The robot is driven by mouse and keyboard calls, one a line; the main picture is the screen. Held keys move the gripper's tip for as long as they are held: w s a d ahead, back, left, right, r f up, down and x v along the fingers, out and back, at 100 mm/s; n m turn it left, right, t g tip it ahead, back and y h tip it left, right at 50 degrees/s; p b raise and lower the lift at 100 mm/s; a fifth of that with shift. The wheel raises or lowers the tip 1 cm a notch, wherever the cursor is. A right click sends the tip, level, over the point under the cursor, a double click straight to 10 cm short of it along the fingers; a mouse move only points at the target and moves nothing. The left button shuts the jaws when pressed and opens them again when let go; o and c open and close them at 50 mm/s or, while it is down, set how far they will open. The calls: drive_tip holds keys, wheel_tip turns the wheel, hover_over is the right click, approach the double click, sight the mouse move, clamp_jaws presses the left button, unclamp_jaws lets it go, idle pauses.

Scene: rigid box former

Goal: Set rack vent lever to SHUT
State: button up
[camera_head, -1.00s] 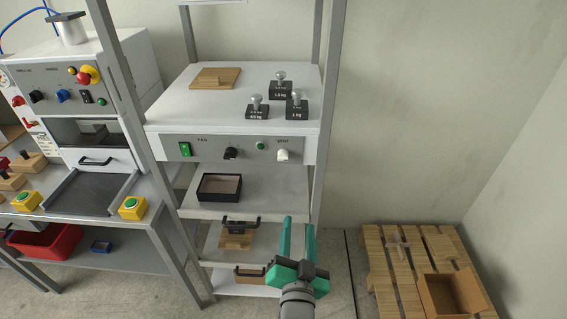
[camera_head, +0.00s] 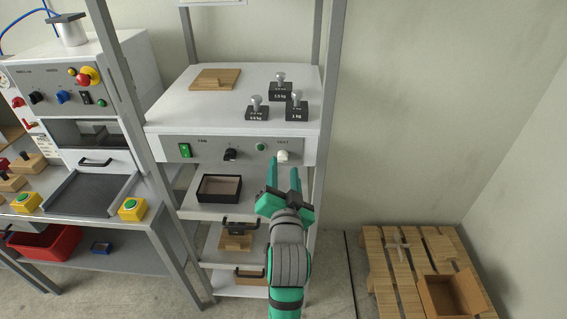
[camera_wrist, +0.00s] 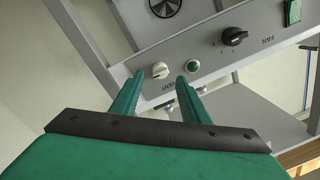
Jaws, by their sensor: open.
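The rack vent lever (camera_head: 283,155) is a small white knob under the VENT label, at the right end of the grey panel (camera_head: 210,148) on the rack. It also shows in the wrist view (camera_wrist: 160,70), ahead of my fingers and a little left of the gap's middle. My gripper (camera_head: 284,168) has two green fingers, open and empty, just below the knob in the head view. In the wrist view the fingers (camera_wrist: 160,84) are spread and appear apart from the knob. Position marks around the knob are too small to read.
Left of the knob are a green indicator (camera_head: 260,147), a black fan knob (camera_head: 231,154) and a green switch (camera_head: 185,149). Weights (camera_head: 296,108) stand on the shelf above. A black open box (camera_head: 219,188) sits below. The rack's right post (camera_head: 326,110) is close by.

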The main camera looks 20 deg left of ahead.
sight(283, 161)
drive_tip(key=x, duration=0.3)
drive_tip(key=shift+w+a, duration=0.1)
drive_tip(key=shift+w, duration=0.3)
drive_tip(key=shift+s+a, duration=0.1)
drive_tip(key=shift+a, duration=0.05)
drive_tip(key=shift+c, duration=0.6)
drive_tip(key=c, duration=0.9)
